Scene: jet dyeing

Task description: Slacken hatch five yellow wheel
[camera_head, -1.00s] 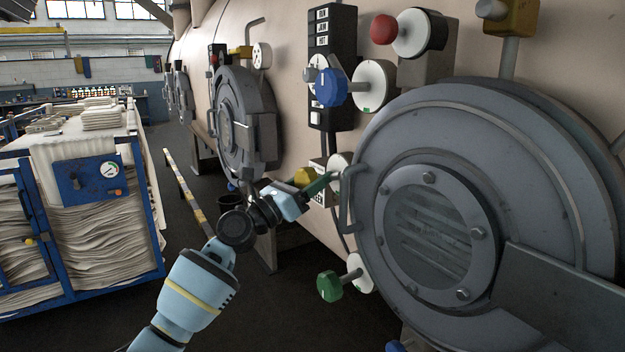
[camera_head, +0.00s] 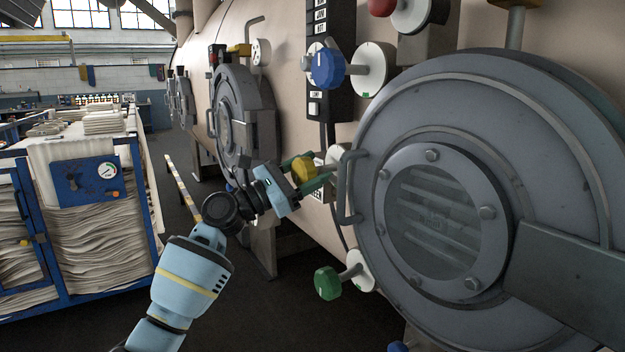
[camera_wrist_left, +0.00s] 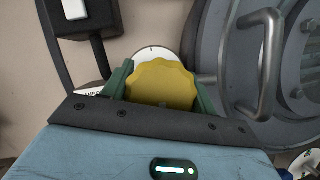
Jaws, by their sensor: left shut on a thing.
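The yellow wheel (camera_head: 303,170) sits on its white disc (camera_head: 338,162) on the vessel wall, left of the large round hatch (camera_head: 470,200). My left gripper (camera_head: 308,176) is shut on the yellow wheel, with one green finger on each side of it. In the left wrist view the yellow wheel (camera_wrist_left: 161,84) has a scalloped rim and lies between the two green fingers (camera_wrist_left: 160,92). A white disc with a small dark mark shows behind it. The wheel's lower part is hidden by the gripper body. My right gripper is not in view.
A blue wheel (camera_head: 328,68) is above and a green wheel (camera_head: 328,283) below. The hatch's bar handle (camera_head: 349,187) is just right of the gripper. A blue cart with folded cloth (camera_head: 88,235) stands at left. Dark floor lies between.

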